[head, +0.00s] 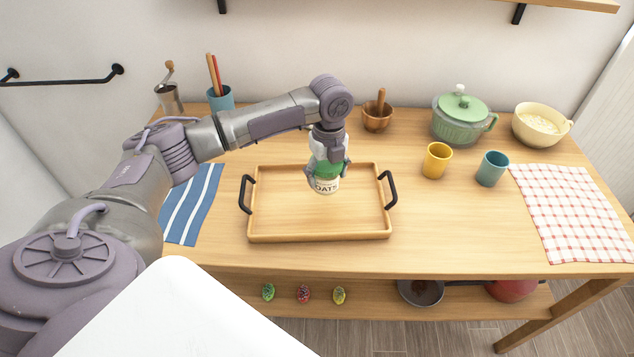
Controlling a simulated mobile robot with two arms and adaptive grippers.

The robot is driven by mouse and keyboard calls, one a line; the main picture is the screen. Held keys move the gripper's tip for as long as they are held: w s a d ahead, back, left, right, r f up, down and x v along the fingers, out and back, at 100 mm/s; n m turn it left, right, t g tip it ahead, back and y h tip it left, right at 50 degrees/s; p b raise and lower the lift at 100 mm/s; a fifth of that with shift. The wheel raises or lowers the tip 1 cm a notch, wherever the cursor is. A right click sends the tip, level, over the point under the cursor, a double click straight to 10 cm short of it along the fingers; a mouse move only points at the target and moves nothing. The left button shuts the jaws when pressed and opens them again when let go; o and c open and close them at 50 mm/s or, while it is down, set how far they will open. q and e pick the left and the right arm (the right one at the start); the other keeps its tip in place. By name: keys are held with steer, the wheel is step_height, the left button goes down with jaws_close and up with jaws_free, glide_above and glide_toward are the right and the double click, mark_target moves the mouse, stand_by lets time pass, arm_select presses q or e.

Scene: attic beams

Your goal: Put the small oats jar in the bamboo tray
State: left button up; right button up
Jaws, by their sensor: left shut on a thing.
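The small oats jar (326,186) has a green lid and a white label reading "OATS". My left gripper (327,177) is shut on it from above, with fingers on both sides of the jar. The jar is upright over the back-middle part of the bamboo tray (281,218); I cannot tell whether its base touches the tray floor. The tray is rectangular with black side handles and holds nothing else that I can see. My right gripper is not in view.
A blue striped cloth (190,204) lies left of the tray. A yellow cup (436,161), a teal cup (491,169) and a checked cloth (579,212) are to the right. A mortar (377,115), green pot (461,118) and cream bowl (540,127) stand behind.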

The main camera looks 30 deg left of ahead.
mark_target(319, 188)
arm_select(q)
steer(key=shift+s+a+f, duration=0.45)
steer(key=shift+a+f, duration=0.05)
steer(key=shift+a, duration=0.25)
steer(key=shift+f, duration=0.3)
step_height(319, 188, down, 4)
steer(key=shift+r+p, duration=0.2)
steer(key=shift+p, duration=0.5)
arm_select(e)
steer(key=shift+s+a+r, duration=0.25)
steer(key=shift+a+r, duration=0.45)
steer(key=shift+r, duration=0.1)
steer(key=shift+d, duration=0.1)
arm_select(q)
steer(key=o, duration=1.3)
steer(key=shift+f, duration=0.1)
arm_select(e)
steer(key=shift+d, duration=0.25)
